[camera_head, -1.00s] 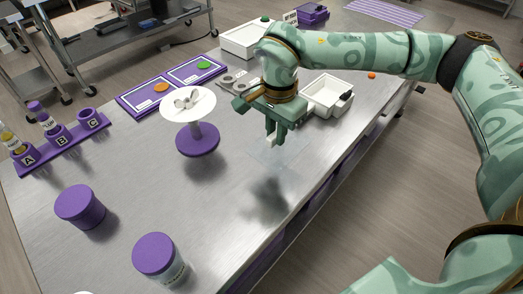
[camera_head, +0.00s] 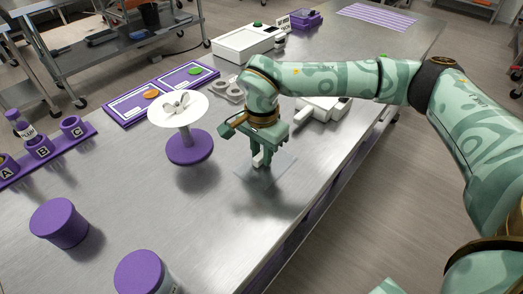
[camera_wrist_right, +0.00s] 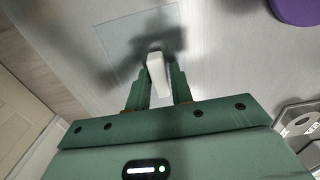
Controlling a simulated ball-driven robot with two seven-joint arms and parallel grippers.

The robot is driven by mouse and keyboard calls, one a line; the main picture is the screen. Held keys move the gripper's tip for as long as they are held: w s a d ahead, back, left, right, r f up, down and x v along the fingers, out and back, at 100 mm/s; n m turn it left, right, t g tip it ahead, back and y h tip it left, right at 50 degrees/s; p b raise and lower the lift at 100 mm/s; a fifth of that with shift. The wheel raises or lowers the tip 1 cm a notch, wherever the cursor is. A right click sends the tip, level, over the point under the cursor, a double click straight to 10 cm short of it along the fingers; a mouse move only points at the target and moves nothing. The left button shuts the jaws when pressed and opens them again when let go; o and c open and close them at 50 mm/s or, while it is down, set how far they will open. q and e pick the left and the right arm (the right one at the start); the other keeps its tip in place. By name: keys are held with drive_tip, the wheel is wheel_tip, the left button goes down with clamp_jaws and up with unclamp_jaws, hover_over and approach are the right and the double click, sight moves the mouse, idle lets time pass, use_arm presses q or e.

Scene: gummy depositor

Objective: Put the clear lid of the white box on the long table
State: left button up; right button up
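The clear lid (camera_head: 281,170) is a thin see-through square, faint against the steel, low over the long table (camera_head: 215,235). It also shows in the right wrist view (camera_wrist_right: 118,38). My right gripper (camera_head: 261,160) is shut on a white upright piece at the lid's middle, seen between its two green fingers in the right wrist view (camera_wrist_right: 158,78). I cannot tell whether the lid touches the table. The white box (camera_head: 322,106) stands behind, partly hidden by my right arm. My left gripper is not in view.
A purple stand with a white round top (camera_head: 190,146) is left of my right gripper. Purple jars (camera_head: 59,222) (camera_head: 140,272) stand nearer the front. A purple rack (camera_head: 50,155) is at left, a white device (camera_head: 249,42) at the back. The table around the lid is clear.

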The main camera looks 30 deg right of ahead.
sight(261, 154)
drive_tip(key=shift+o, duration=0.9)
use_arm(q)
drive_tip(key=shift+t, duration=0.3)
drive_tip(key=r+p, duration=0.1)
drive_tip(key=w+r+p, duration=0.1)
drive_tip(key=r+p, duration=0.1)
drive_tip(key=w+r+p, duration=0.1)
drive_tip(key=p, duration=0.1)
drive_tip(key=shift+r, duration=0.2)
use_arm(e)
wheel_tip(261, 154, up, 12)
drive_tip(key=shift+r, duration=0.2)
